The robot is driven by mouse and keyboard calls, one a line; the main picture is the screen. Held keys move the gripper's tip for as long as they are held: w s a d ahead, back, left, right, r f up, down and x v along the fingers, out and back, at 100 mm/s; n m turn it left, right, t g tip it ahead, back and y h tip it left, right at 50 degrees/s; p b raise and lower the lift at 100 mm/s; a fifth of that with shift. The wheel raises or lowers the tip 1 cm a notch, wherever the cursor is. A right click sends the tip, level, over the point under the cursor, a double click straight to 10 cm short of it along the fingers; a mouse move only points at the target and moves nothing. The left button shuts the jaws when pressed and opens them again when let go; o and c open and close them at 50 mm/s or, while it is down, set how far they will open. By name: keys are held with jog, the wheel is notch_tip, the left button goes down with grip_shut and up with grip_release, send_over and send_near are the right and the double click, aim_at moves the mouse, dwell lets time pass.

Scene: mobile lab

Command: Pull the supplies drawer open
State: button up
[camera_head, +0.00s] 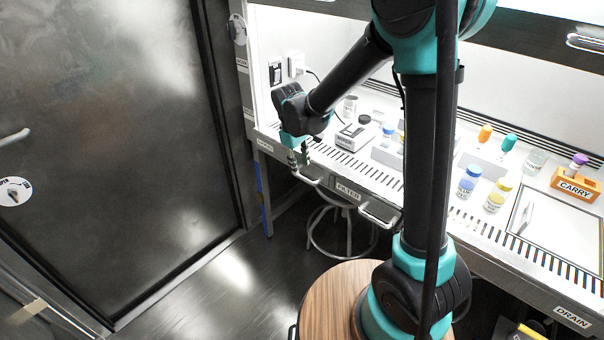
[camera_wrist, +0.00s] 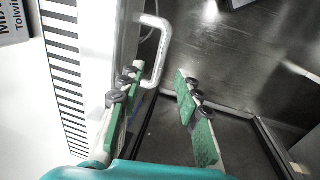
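My gripper (camera_head: 299,158) is at the front edge of the bench, near its left end, pointing down. In the wrist view its two green-padded fingers (camera_wrist: 158,77) are spread apart with nothing held between them. A pale, D-shaped handle (camera_wrist: 162,50) stands out from the bench front just past the fingertips, closer to the left finger. I cannot tell whether that finger touches it. A handle (camera_head: 309,176) also shows just below the gripper in the head view. The label of the drawer there is too small or hidden to read, and its front looks flush with the bench.
A panel labelled FILTER (camera_head: 347,190) is to the right of my gripper, with a stool (camera_head: 343,232) below. A scale (camera_head: 355,137), bottles (camera_head: 469,181) and an orange CARRY box (camera_head: 577,184) stand on the bench. A dark door (camera_head: 120,130) is at left; open floor lies between.

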aim_at(302, 176)
jog(key=shift+w+d+f, duration=0.15)
jog(key=shift+w+f, duration=0.05)
jog(key=shift+f, duration=1.1)
jog(key=shift+w+d+f, duration=0.1)
jog(key=shift+w+f, duration=0.05)
jog(key=shift+f, duration=1.15)
grip_shut()
